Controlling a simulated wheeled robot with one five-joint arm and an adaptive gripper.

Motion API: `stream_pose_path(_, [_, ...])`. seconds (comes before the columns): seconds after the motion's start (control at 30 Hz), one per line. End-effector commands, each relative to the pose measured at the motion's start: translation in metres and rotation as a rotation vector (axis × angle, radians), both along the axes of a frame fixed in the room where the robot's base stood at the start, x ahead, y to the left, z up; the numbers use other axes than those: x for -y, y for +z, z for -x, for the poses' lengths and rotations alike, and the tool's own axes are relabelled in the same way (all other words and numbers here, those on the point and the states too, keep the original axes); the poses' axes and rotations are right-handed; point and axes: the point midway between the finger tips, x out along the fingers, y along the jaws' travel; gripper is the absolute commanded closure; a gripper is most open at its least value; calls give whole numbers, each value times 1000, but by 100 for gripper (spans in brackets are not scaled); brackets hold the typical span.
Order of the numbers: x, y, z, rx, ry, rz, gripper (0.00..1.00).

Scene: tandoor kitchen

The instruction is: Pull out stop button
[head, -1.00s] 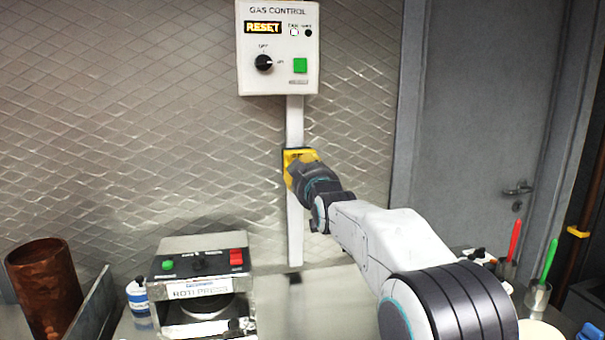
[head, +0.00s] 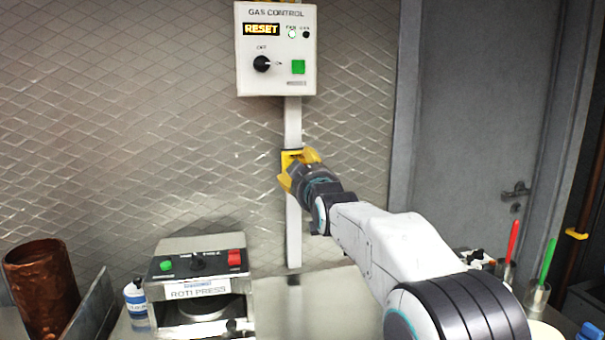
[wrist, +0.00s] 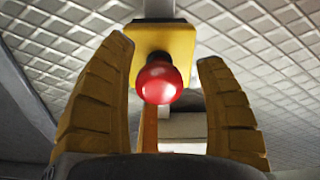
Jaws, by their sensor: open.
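The stop button (wrist: 158,82) is a red round knob on a yellow box, seen in the wrist view. It sits between my two yellow fingers, with a gap on each side. The yellow box (wrist: 180,42) is fixed to a grey vertical conduit; in the head view its edge (head: 287,157) shows behind my gripper. My gripper (head: 299,172) is open in front of the box. In the wrist view the fingers of my gripper (wrist: 162,95) stand apart on either side of the knob. The button is hidden in the head view.
The gas control panel (head: 277,82) above reads RESET and has a black knob and a green button. A roti press (head: 197,262) stands on the counter below left. A copper cylinder (head: 45,290) is at far left. Cups with red and green utensils stand at right.

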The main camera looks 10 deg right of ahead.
Motion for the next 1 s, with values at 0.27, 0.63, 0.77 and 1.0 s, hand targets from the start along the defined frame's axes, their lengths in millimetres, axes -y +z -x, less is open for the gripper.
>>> stream_pose_path(0.27, [0,1,9,2,0,0,35])
stream_pose_path(0.63, [0,2,64,2,0,0,35])
stream_pose_path(0.77, [0,1,84,3,0,0,35])
stream_pose_path(1.0, [0,1,110,2,1,0,35])
